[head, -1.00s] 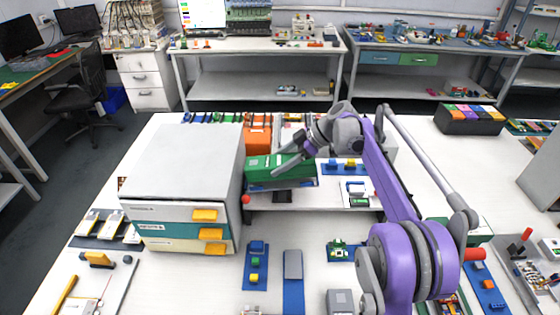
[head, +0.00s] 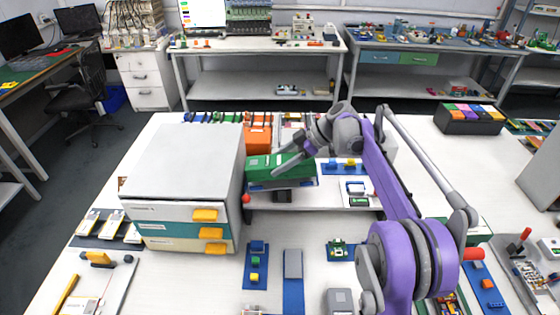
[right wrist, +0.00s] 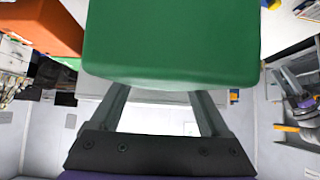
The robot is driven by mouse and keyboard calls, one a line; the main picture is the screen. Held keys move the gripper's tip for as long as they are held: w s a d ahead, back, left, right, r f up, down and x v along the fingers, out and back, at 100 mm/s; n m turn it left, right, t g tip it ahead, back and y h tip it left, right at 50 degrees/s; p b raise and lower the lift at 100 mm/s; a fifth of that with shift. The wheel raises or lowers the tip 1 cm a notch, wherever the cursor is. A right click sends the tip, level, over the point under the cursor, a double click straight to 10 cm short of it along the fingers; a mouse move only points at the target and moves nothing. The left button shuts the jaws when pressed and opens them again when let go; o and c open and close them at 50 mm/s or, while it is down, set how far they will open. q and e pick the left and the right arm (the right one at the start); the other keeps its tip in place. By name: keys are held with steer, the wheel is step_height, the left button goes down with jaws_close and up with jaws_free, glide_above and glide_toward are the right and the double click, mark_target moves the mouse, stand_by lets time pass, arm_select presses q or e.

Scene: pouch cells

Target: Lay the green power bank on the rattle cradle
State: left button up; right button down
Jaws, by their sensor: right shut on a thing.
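The green power bank (head: 268,167) is a block at the far edge of the raised white shelf, right of the drawer cabinet. My right gripper (head: 288,163) is shut on it from above and to the right. In the right wrist view the green power bank (right wrist: 170,45) fills the top middle and hides the fingertips. A blue and grey flat piece (head: 287,184) shows directly under the bank, possibly the rattle cradle; I cannot tell whether they touch. My left gripper is not in view.
A drawer cabinet (head: 185,160) with yellow handles stands close on the left. An orange block (head: 257,138) stands behind the bank. Blue plates with small parts (head: 343,167) lie to the right. A red ball (head: 246,199) is by the shelf's left corner.

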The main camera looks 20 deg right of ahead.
steer(key=shift+f+b, duration=0.3)
steer(key=shift+f, duration=0.9)
stand_by(0.4)
jaws_free()
steer(key=v, duration=1.1)
steer(key=shift+f, duration=0.1)
